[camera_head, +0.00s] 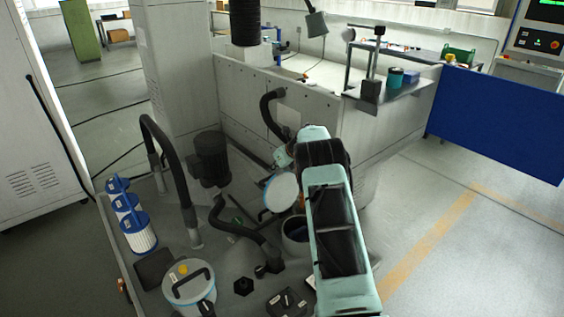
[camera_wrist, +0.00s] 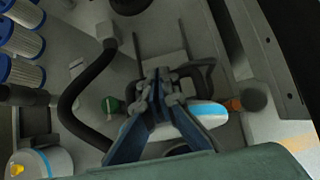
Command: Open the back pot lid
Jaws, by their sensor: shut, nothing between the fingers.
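The back pot (camera_head: 288,228) stands beside my arm in the head view, its mouth uncovered and dark inside. My arm hides its right side. Its lid (camera_head: 282,192), a pale disc with a blue rim, stands tilted up steeply at the far side of the mouth. In the wrist view the lid (camera_wrist: 208,112) shows edge-on, just right of my gripper (camera_wrist: 158,78) and partly behind a finger. My gripper is shut and empty; whether it touches the lid I cannot tell. The front pot (camera_head: 188,291) has its lid on, with a black handle and yellow knob.
Blue-capped white filters (camera_head: 137,230) stand at the left. Black hoses (camera_head: 168,165) arch over the tank area, and a dark motor-like cylinder (camera_head: 211,158) stands behind. A grey panel wall (camera_head: 250,105) bounds the back. Open floor (camera_head: 450,230) lies at the right.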

